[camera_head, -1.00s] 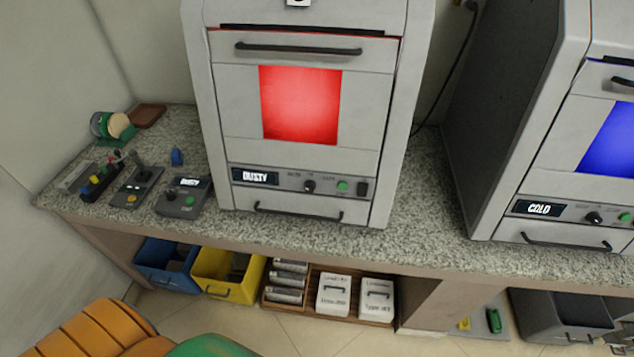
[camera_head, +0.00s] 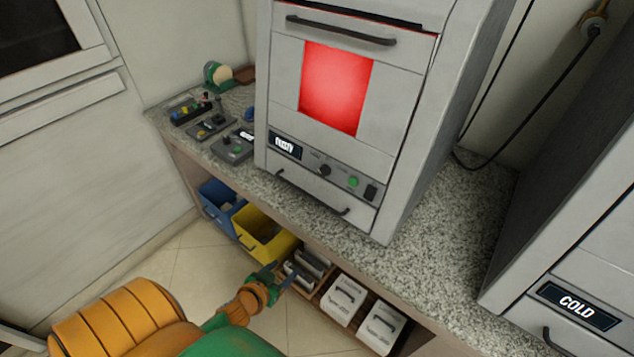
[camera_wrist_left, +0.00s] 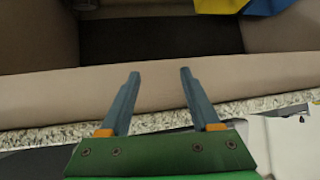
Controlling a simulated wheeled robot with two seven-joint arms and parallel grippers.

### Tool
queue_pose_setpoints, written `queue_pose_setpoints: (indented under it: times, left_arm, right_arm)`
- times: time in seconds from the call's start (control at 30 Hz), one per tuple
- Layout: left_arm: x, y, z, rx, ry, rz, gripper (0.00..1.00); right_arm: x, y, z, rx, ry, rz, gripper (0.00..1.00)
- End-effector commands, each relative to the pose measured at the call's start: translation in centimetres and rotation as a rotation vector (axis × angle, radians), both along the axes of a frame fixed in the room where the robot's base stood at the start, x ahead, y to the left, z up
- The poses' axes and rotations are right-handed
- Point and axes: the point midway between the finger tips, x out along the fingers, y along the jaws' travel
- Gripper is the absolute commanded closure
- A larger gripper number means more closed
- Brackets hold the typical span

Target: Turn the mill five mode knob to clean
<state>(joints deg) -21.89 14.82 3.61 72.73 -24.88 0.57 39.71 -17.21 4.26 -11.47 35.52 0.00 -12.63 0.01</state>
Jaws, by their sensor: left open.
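A grey mill (camera_head: 400,150) with a glowing red window stands on the granite counter. Its lower panel has a display reading DUSTY (camera_head: 285,145), a small dark round knob (camera_head: 324,170), a green button (camera_head: 353,181) and a black switch (camera_head: 371,192). No mill number is readable. My left gripper (camera_head: 278,282) is below the counter's front edge, in front of the lower shelf, well below and apart from the knob. In the left wrist view its two blue-grey fingers (camera_wrist_left: 159,74) are spread with nothing between them. My right gripper is out of view.
A second machine with a COLD display (camera_head: 579,306) stands at the right. Small control boxes (camera_head: 232,147) sit left of the mill. Yellow (camera_head: 264,249) and blue (camera_head: 215,213) bins and white boxes (camera_head: 344,299) are below. The counter's front edge lies between my gripper and the panel.

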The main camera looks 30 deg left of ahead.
Motion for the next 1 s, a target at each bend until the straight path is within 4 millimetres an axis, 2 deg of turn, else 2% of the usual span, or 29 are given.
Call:
queue_pose_setpoints:
  times: [0.1, 0.17, 0.2, 0.33, 0.4, 0.43, 0.5, 0.57, 0.8, 1.0]
  left_arm:
    - [3.6, 1.4, 5.0, -0.005, -0.184, -0.011, 0.36]
    - [5.2, 1.9, 8.1, -0.010, -0.282, -0.029, 0.36]
    - [6.1, 2.0, 10.4, -0.014, -0.346, -0.046, 0.36]
    - [8.1, 1.5, 17.6, -0.025, -0.537, -0.129, 0.36]
    - [8.5, 0.9, 20.6, -0.031, -0.607, -0.175, 0.36]
    - [8.6, 0.6, 21.5, -0.033, -0.625, -0.190, 0.36]
    - [9.0, 0.3, 22.7, -0.037, -0.649, -0.208, 0.36]
    - [9.8, 0.2, 23.0, -0.040, -0.655, -0.210, 0.36]
    - [14.4, -0.1, 22.9, -0.039, -0.652, -0.207, 0.36]
    - [15.7, -0.3, 22.8, -0.040, -0.650, -0.207, 0.36]
  right_arm:
    - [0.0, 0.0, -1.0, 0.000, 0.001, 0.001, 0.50]
    - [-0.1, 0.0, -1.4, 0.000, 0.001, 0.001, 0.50]
    - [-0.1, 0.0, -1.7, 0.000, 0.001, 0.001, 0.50]
    - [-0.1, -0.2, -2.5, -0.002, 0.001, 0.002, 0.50]
    - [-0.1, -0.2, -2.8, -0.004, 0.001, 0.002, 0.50]
    - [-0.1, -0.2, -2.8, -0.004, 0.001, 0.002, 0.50]
    - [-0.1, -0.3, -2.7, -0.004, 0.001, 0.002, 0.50]
    - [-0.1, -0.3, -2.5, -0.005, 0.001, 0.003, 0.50]
    - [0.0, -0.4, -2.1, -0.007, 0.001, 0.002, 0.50]
    - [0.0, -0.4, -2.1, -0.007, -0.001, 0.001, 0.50]
